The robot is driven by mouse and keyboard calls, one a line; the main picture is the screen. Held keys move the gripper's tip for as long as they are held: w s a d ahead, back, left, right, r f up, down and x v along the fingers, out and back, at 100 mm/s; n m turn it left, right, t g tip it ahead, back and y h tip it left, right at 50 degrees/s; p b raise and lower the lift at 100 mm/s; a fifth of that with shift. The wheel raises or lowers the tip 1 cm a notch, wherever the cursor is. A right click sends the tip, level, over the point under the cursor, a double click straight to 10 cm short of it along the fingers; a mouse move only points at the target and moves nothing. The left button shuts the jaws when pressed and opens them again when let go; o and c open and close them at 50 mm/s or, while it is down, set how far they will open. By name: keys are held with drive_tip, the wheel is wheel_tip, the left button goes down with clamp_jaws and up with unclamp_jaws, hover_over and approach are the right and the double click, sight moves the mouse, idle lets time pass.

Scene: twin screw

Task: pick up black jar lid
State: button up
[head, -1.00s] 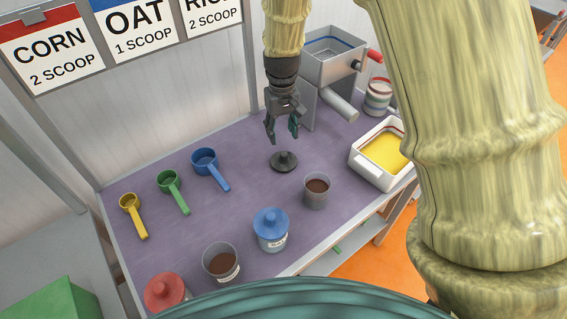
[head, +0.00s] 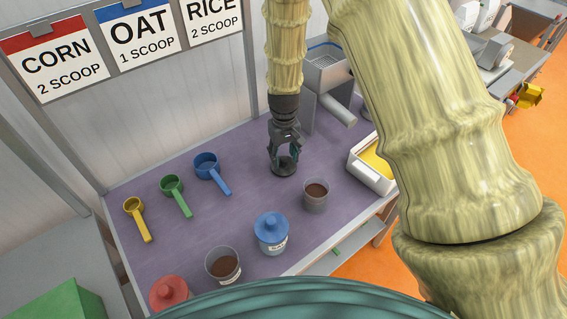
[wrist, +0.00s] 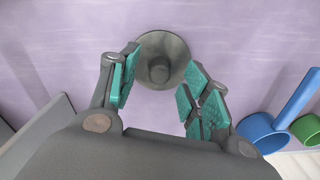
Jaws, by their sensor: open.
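The black jar lid (head: 284,169) lies flat on the purple table top, a round disc with a knob in its middle. In the wrist view the lid (wrist: 162,50) shows just ahead of the fingers, with its knob pointing up toward the camera. My gripper (head: 285,165) is pointed down over the lid, and its fingers cover part of it in the head view. In the wrist view my gripper (wrist: 160,88) is open, with its teal pads to the left and right of the knob. I cannot tell whether the fingers touch the lid.
An open jar with brown contents (head: 316,195) stands close to the lid's right. A blue-lidded jar (head: 271,233), another open jar (head: 223,266) and a red-lidded jar (head: 169,293) stand nearer. Blue (head: 211,172), green (head: 175,195) and yellow (head: 137,217) scoops lie left. A white tray (head: 370,178) stands right.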

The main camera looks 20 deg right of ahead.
drive_tip(key=shift+f, duration=1.25)
drive_tip(key=c, duration=0.9)
drive_tip(key=shift+r, duration=0.1)
drive_tip(key=shift+c, duration=0.2)
